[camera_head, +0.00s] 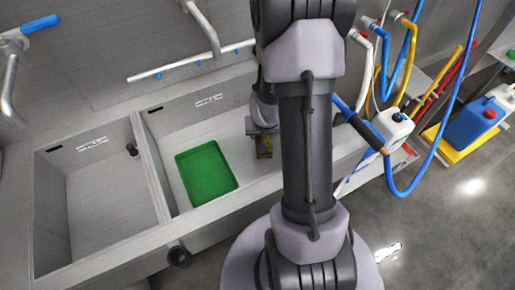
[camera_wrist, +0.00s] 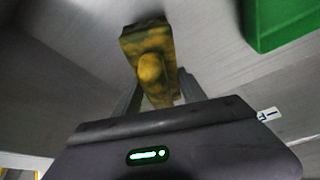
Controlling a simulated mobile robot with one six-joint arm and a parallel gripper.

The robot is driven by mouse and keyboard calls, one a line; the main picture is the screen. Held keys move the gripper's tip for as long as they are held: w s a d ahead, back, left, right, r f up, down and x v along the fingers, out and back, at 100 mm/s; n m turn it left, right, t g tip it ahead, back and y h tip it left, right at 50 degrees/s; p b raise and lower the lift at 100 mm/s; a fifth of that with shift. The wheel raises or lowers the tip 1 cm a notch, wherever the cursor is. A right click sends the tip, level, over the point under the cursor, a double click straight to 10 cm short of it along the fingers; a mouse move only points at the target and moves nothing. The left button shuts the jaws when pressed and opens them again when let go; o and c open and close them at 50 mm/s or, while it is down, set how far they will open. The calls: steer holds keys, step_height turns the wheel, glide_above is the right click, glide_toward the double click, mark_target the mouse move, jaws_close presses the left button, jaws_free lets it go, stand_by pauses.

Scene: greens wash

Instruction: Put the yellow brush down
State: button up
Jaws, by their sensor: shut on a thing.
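The yellow brush (camera_wrist: 153,62) is worn and dark-stained, with a rounded yellow knob facing the wrist camera. My gripper (camera_wrist: 153,95) has its two fingers on either side of the brush and is shut on it. In the head view the brush (camera_head: 264,147) shows only in part below my gripper (camera_head: 264,125), at the right side of the right-hand basin, right of the green tray. My arm hides much of that area. I cannot tell whether the brush touches the surface below it.
A green tray (camera_head: 207,172) lies in the right-hand basin and also shows in the wrist view (camera_wrist: 285,20). The left-hand basin (camera_head: 100,200) looks empty. A white jug (camera_head: 393,127) and a blue hose (camera_head: 437,150) are at the right. A blue canister (camera_head: 472,122) stands beyond.

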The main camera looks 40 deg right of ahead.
steer(key=shift+f+b, duration=0.7)
steer(key=shift+f, duration=0.85)
steer(key=shift+f, duration=0.25)
steer(key=o, duration=1.5)
steer(key=shift+r, duration=0.1)
